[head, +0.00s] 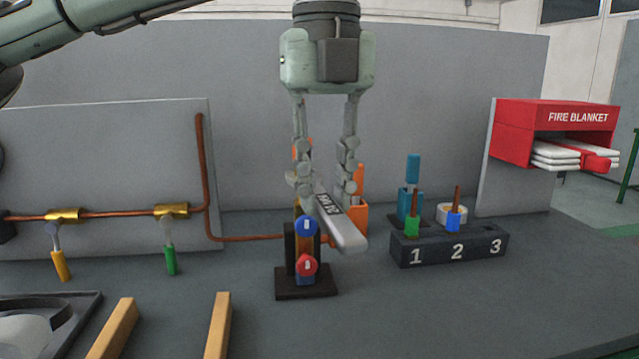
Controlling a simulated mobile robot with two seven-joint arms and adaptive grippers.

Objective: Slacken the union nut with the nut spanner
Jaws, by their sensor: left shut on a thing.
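My left gripper (326,193) comes down from above and is shut on the grey nut spanner (347,233). The spanner has a dark label, and its thick end points toward me and to the right. Its far end is hidden behind the fingers and the stand. Just below is a black stand (306,287) with a blue round knob (306,228) above a red round knob (307,265). A copper pipe (250,239) runs into the stand from the left. The union nut cannot be made out; whether the spanner is on it cannot be told. My right gripper is out of view.
A dark rack (448,249) numbered 1 to 3 stands right, with green (412,226) and blue (453,221) tool handles; position 3 looks empty. Orange (357,214) and teal (412,170) items stand behind. Valves with yellow and green handles sit left. Wooden bars (218,325) lie front left.

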